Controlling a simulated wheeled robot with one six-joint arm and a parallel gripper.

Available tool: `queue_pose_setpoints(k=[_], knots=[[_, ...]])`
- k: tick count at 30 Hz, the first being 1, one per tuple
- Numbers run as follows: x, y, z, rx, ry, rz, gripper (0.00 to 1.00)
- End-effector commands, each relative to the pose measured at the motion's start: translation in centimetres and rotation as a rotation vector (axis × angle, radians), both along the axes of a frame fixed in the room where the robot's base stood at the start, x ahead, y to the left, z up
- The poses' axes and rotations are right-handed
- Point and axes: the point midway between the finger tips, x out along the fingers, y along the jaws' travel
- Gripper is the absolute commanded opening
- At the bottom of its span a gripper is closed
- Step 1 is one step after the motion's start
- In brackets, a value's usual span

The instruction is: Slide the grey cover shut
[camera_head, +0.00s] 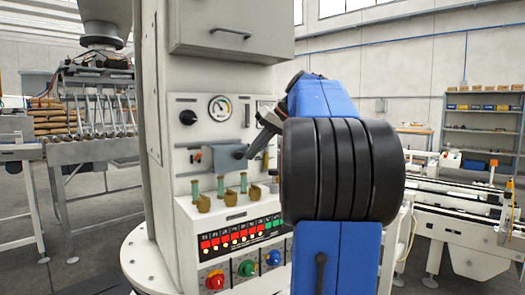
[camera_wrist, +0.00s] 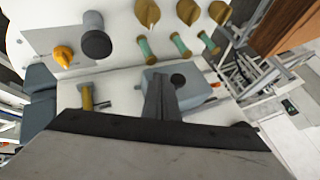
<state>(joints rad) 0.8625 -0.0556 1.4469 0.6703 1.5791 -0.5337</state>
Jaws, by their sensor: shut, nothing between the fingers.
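The grey cover (camera_head: 227,161) is a flat blue-grey plate on the front of the white machine, with a dark round knob (camera_head: 240,155) on it. A small orange part (camera_head: 197,157) shows uncovered just left of the cover. In the wrist view, turned about upside down, the cover (camera_wrist: 192,94) and its knob (camera_wrist: 178,80) appear beyond my fingers. My gripper (camera_head: 250,153) is shut and empty, its fingertips close to the right side of the knob; I cannot tell whether they touch it. In the wrist view the gripper (camera_wrist: 159,80) overlaps part of the cover.
A gauge (camera_head: 220,108) and black knob (camera_head: 188,118) sit above. In the wrist view, a dark cylinder (camera_wrist: 97,40) and yellow handle (camera_wrist: 87,97) stand left of my fingers.

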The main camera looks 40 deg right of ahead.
Motion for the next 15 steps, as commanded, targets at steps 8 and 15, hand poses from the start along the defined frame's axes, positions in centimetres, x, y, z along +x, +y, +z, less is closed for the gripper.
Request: queue_pose_setpoints(k=[8, 15], knots=[[0.21, 0.55, 0.12, 0.000, 0.000, -0.002, 0.00], [0.22, 0.69, 0.13, -0.001, -0.001, -0.001, 0.00]])
